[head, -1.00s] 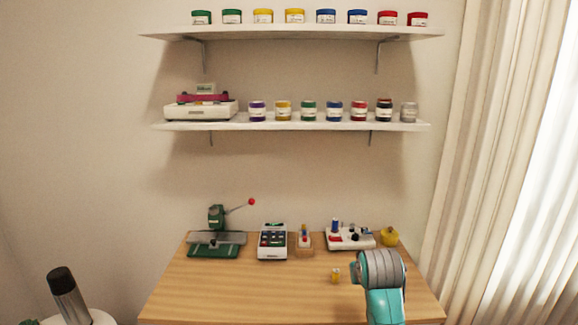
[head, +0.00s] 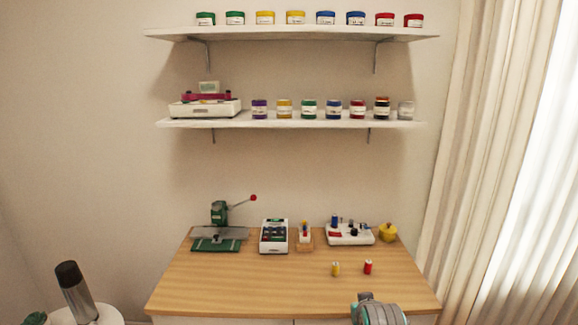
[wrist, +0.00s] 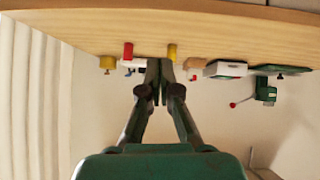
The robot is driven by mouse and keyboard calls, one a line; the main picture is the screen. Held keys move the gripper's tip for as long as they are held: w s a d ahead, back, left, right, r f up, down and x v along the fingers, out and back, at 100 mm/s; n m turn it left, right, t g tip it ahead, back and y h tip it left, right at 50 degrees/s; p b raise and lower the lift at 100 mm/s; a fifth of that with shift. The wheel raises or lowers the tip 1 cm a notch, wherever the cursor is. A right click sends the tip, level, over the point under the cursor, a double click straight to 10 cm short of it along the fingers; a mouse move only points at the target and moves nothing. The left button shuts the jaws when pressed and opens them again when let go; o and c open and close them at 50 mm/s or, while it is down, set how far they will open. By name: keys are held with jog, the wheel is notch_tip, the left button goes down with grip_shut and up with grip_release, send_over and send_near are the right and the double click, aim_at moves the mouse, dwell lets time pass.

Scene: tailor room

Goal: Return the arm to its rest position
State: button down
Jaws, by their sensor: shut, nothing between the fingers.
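My gripper (wrist: 160,82) points ahead in the wrist view, its two fingers together with nothing between them. The wrist view is upside down. Part of my arm (head: 377,312) shows at the bottom right of the head view, over the front edge of the wooden table (head: 230,285); the fingers are hidden there. A yellow spool (head: 336,268) and a red spool (head: 368,267) stand upright on the table. They also show beside the fingertips in the wrist view, the yellow spool (wrist: 172,51) and the red spool (wrist: 128,50), apart from the gripper as far as I can tell.
At the table's back are a green press (head: 219,213), a keypad device (head: 274,236), a small wooden holder (head: 304,243), a white spool tray (head: 350,238) and a yellow object (head: 387,232). Shelves with jars hang above. A curtain (head: 480,150) is at right. The table's front left is clear.

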jog(key=s+f+t, duration=0.1)
jog(key=s+f, duration=0.7)
jog(key=s, duration=0.5)
jog(key=s+f+t, duration=0.1)
jog(key=s+f, duration=0.7)
jog(key=s, duration=0.6)
jog(key=s+r+t, duration=0.1)
jog(key=s+r, duration=0.3)
jog(key=s, duration=0.5)
jog(key=s+r+t, duration=0.1)
jog(key=s+r, duration=0.4)
jog(key=s, duration=0.5)
jog(key=s+r+t, duration=0.1)
jog(key=s+r, duration=0.3)
jog(key=s, duration=0.5)
jog(key=shift+s+r+m+y, duration=0.15)
jog(key=shift+s+m+y, duration=0.15)
jog(key=shift+s, duration=0.05)
